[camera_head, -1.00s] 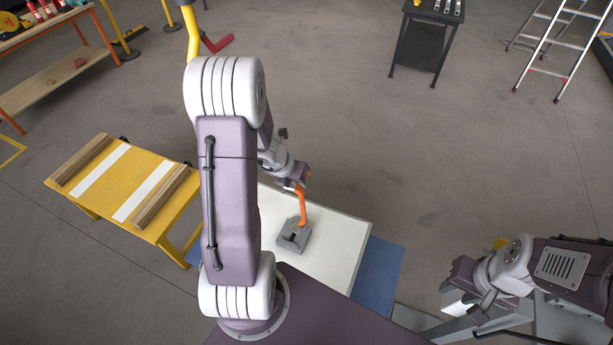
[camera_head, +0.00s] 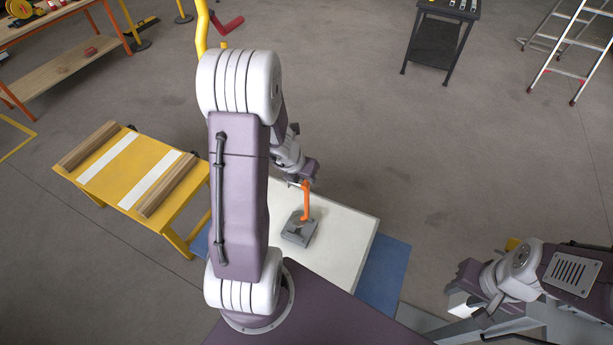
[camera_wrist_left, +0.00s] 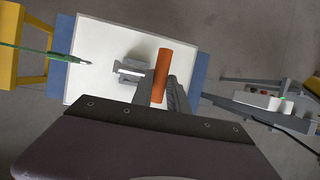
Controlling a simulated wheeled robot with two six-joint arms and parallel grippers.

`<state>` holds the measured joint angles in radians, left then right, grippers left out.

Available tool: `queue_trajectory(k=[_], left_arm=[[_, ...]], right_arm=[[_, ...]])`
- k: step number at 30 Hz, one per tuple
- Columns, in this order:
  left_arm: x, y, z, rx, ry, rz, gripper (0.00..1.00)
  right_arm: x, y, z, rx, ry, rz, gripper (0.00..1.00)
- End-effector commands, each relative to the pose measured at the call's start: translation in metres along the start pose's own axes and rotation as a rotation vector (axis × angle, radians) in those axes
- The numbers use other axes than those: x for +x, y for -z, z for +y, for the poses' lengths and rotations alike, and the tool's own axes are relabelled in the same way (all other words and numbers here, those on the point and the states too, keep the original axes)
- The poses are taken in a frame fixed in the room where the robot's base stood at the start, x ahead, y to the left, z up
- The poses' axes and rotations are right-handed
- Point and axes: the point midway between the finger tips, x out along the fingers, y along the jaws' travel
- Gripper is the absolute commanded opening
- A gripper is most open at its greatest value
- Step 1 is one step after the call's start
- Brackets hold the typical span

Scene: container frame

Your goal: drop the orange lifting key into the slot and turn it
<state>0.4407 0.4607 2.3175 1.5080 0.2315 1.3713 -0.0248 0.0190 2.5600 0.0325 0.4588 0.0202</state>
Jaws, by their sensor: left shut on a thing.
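The orange lifting key (camera_head: 306,204) hangs nearly upright in my left gripper (camera_head: 302,183), which is shut on it near its top. The key also shows in the left wrist view (camera_wrist_left: 161,72), beside the grey fingers (camera_wrist_left: 170,92). The grey slotted block (camera_head: 299,231) rests on the white slab. In the head view the key's lower end overlaps the block's far edge. In the wrist view the block (camera_wrist_left: 126,71) is left of the key. I cannot tell the gap between them. My right gripper (camera_head: 464,294) is at the lower right, away from the block; its jaws are unclear.
The white slab (camera_head: 345,245) has bare room right of the block, with a blue surface (camera_head: 386,275) beyond its edge. A yellow stand (camera_head: 125,175) with two wooden bars is at left. A dark table (camera_head: 437,40) and a ladder (camera_head: 570,45) stand far back.

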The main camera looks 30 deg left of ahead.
Motion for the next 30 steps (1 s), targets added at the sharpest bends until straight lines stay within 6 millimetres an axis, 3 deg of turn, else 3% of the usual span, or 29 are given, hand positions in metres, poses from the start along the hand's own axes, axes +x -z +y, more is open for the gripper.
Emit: queue_trajectory(k=[30], left_arm=[[0.059,0.025,0.008,0.000,0.000,0.000,0.00]], right_arm=[[0.064,-0.007,0.001,0.000,0.000,0.000,0.36]])
